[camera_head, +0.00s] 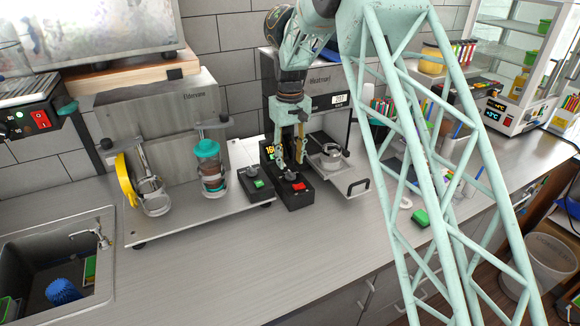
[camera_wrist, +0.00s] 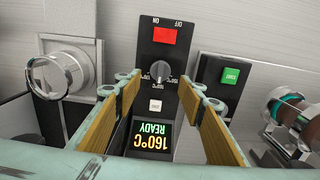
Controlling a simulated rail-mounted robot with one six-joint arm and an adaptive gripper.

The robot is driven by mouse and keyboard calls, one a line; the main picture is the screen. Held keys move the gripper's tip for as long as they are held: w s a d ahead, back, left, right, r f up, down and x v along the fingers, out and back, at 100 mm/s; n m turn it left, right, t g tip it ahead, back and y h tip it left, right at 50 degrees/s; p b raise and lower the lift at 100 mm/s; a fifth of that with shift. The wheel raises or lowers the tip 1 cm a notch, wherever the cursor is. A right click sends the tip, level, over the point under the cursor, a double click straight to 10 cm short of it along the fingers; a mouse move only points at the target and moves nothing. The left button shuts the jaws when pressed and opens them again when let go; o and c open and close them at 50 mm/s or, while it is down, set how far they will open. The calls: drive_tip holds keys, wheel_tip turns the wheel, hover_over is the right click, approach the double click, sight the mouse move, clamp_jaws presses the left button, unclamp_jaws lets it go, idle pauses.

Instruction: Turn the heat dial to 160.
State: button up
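The heat dial (camera_wrist: 160,72) is a dark round knob with a pale pointer line, set in the black control box (camera_head: 298,196); temperature marks are printed around it. The lit display (camera_wrist: 152,141) on the box reads 160°C READY, upside down in the wrist view. My gripper (camera_head: 290,164) hangs over the control box, pointing down. In the wrist view its wood-toned fingers (camera_wrist: 163,85) are wide apart, one on each side of the box, with the dial in the gap between them. No finger touches the dial in that view.
A red switch (camera_wrist: 165,35) and a pale button (camera_wrist: 155,106) flank the dial. A green START button (camera_wrist: 230,76) sits on a box beside it. The counter in front (camera_head: 240,255) is clear.

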sight(290, 172)
wheel_tip(290, 172, up, 6)
drive_tip(key=shift+r, duration=0.25)
idle(0.4)
drive_tip(key=s+d+r+m+t+b, duration=0.1)
drive_tip(key=s+d+r+b, duration=0.1)
drive_tip(key=s+d+r, duration=0.6)
drive_tip(key=s+d+r+m+b, duration=0.15)
drive_tip(key=s+d+r, duration=0.3)
drive_tip(key=s, duration=0.55)
drive_tip(key=s+d+r+t+b, duration=0.1)
drive_tip(key=s+d+r+b, duration=0.2)
drive_tip(key=s+d+r, duration=0.5)
drive_tip(key=s+d+f+m+b, duration=0.1)
drive_tip(key=s+f, duration=0.2)
drive_tip(key=s, duration=0.9)
drive_tip(key=s+d+f+m+t+b, duration=0.1)
drive_tip(key=s+d+f+b, duration=0.1)
drive_tip(key=s, duration=1)
drive_tip(key=s+d+f+m+t+b, duration=0.1)
drive_tip(key=s+d+f+b, duration=0.1)
drive_tip(key=s, duration=1)
drive_tip(key=shift+d+f, duration=0.25)
drive_tip(key=shift+f, duration=0.6)
